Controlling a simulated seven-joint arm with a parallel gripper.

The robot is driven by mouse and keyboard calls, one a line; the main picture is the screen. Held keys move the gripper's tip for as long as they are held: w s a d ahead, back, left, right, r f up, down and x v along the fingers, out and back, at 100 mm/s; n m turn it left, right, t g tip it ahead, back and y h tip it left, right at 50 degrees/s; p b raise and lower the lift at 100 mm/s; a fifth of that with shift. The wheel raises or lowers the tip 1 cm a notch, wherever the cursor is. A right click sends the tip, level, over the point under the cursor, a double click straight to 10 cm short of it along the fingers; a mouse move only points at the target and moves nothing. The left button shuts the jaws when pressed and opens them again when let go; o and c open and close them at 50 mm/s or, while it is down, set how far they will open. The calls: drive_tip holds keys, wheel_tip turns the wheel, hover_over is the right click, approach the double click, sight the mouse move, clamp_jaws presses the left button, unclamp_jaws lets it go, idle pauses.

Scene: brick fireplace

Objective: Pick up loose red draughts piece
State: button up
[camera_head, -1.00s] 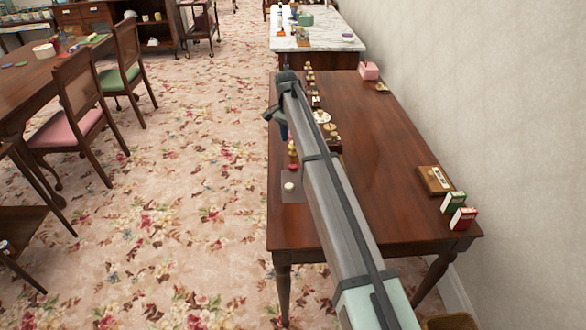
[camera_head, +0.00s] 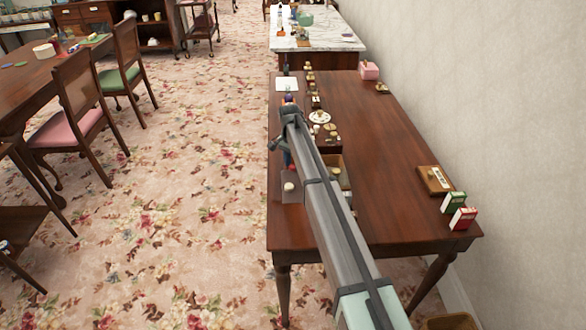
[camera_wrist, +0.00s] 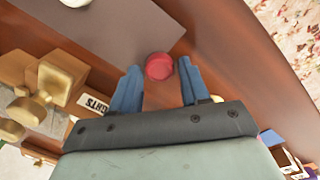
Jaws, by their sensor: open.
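The loose red draughts piece (camera_wrist: 159,66) is a small round disc on the brown wooden table, close to the edge of a grey-brown mat. My gripper (camera_wrist: 158,80) is open and empty, with one blue finger on either side of the piece in the wrist view. I cannot tell whether a finger touches it. In the head view my gripper (camera_head: 287,160) is over the left side of the table (camera_head: 385,150), and my arm hides the piece.
The mat (camera_wrist: 125,30) bears a white round thing (camera_head: 289,187). Brass weights (camera_wrist: 58,78) stand beside a box labelled in part "GHTS" (camera_wrist: 96,105), left of my gripper in the wrist view. Card boxes (camera_head: 463,218) stand at the table's right. The table's middle right is clear.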

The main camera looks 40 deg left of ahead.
drive_tip(key=shift+f, duration=0.1)
drive_tip(key=shift+c, duration=0.3)
drive_tip(key=c, duration=0.7)
drive_tip(key=shift+c, duration=0.2)
